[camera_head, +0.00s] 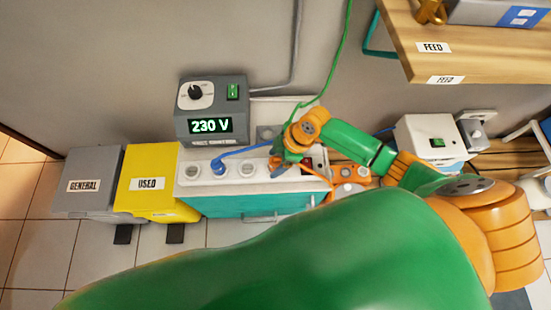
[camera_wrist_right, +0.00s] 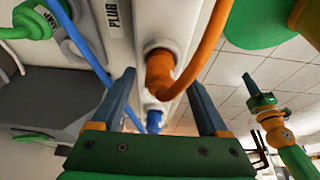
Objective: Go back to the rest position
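My right gripper (camera_head: 287,163) is over the right part of the white socket panel (camera_head: 255,180). In the right wrist view its two dark fingers (camera_wrist_right: 160,84) are spread wide. An orange plug (camera_wrist_right: 159,72) with an orange cable sits in the panel between and beyond the fingers, with clear gaps at both sides. A blue plug (camera_head: 218,166) sits in the panel; its cable runs right towards my gripper. My left gripper (camera_wrist_right: 257,93) seems to be the dark-tipped one at the right of the wrist view, seen edge-on, apart from the panel; its opening cannot be made out.
A grey voltage box (camera_head: 212,108) reading 230 V stands behind the panel. A grey GENERAL bin (camera_head: 90,200) and a yellow USED bin (camera_head: 148,195) stand left. A wooden shelf (camera_head: 470,65) hangs at upper right. A green cable (camera_head: 340,50) hangs down near my right gripper.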

